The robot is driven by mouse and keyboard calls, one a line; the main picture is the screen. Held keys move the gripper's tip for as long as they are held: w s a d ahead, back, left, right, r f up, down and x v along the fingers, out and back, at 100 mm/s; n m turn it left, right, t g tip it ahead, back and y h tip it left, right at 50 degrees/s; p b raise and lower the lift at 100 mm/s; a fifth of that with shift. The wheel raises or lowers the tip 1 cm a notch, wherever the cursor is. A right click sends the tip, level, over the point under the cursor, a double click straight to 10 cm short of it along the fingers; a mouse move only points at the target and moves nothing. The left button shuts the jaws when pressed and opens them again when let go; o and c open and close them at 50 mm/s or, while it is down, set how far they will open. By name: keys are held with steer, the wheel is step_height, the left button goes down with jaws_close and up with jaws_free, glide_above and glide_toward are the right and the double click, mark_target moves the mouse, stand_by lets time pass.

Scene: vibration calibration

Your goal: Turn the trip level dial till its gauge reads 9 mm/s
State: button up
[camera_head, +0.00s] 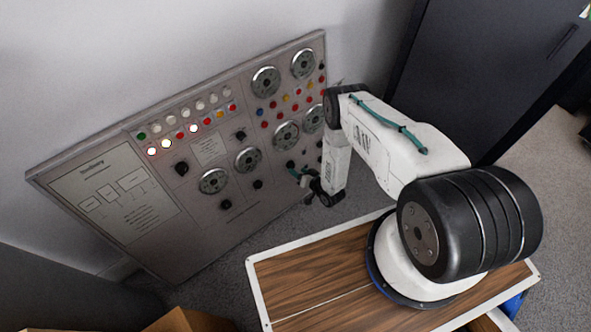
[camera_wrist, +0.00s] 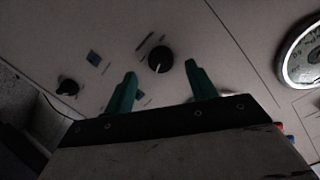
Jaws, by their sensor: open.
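In the wrist view a round black dial (camera_wrist: 160,60) with a pale pointer line sits on the grey panel, just beyond and between the fingertips of my gripper (camera_wrist: 160,72). The two green fingers are apart, and I see no contact with the dial. In the head view my gripper (camera_head: 299,177) is close to the panel's lower right part, partly hidden by my arm. A round gauge (camera_wrist: 305,58) is cut off at the wrist view's right edge; its reading is not legible. The labels are too small to tell which dial is the trip level one.
The panel (camera_head: 150,245) also carries several round gauges (camera_head: 213,181), black knobs (camera_head: 225,204) and rows of coloured lamps (camera_head: 193,128). Another black knob (camera_wrist: 67,87) is left of my fingers in the wrist view. A dark cabinet (camera_head: 490,60) stands at the right.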

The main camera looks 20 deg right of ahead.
steer(key=shift+v, duration=2.1)
